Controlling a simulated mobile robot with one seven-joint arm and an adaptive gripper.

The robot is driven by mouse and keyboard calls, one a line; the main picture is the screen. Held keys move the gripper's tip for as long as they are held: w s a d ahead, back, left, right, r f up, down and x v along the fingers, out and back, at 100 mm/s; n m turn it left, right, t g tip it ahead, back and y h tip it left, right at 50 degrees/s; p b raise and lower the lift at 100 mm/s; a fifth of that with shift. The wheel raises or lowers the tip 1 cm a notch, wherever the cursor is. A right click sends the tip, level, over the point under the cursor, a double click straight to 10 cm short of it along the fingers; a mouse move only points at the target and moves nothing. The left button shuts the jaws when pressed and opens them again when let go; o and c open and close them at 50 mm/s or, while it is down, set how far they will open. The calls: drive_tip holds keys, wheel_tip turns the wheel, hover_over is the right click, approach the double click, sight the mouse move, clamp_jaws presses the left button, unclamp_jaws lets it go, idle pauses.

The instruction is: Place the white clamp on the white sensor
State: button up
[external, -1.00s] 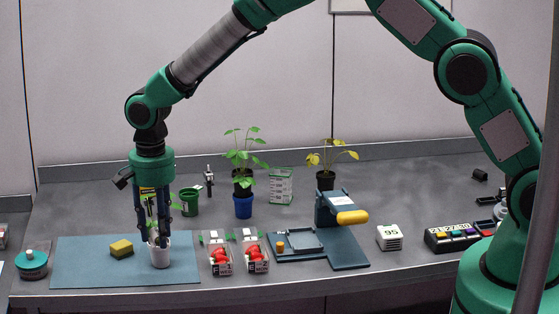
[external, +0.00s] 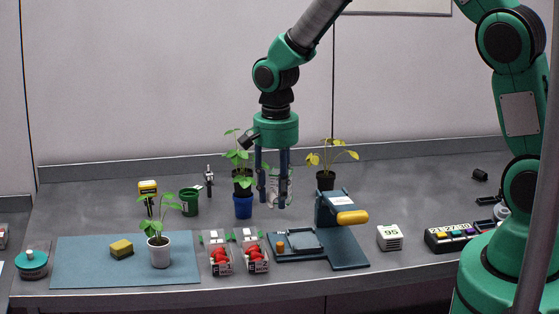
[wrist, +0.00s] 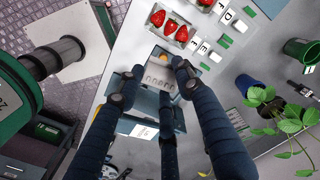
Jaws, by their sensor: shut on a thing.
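My gripper (external: 272,204) is above the bench, behind the dark blue press-like stand (external: 345,250). I cannot pick out a white clamp with certainty. A white cube marked 95 (external: 390,238) stands at the right of the bench; I cannot tell whether it is the white sensor. A small black-and-white tool (external: 209,178) stands upright at the back, and also shows in the wrist view (wrist: 300,88).
A potted plant (external: 160,253) and yellow sponge (external: 121,248) are on the blue mat (external: 85,272). Strawberry boxes (external: 220,258) stand at front centre. Bench right of the plants is mostly clear.

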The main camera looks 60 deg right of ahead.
drive_tip(key=shift+m, duration=0.4)
drive_tip(key=s+d, duration=0.3)
drive_tip(key=s, duration=0.2)
drive_tip(key=s+d, duration=0.4)
drive_tip(key=s, duration=0.1)
drive_tip(key=s+d+p, duration=0.1)
drive_tip(key=s+d, duration=0.3)
drive_tip(key=s, duration=0.1)
drive_tip(key=s+d+f+p, duration=0.1)
drive_tip(key=s+d, duration=0.1)
drive_tip(key=s, duration=0.8)
drive_tip(key=s+d+f, duration=0.1)
drive_tip(key=s+d, duration=0.1)
drive_tip(key=s, duration=0.7)
drive_tip(key=shift+m, duration=0.3)
wheel_tip(320, 180, down, 4)
drive_tip(key=shift+w+f, duration=0.1)
hover_over(391, 231)
drive_tip(key=shift+w+f+p, duration=0.1)
drive_tip(key=shift+f+p, duration=0.3)
drive_tip(key=shift+f, duration=0.35)
drive_tip(key=shift+d, duration=0.1)
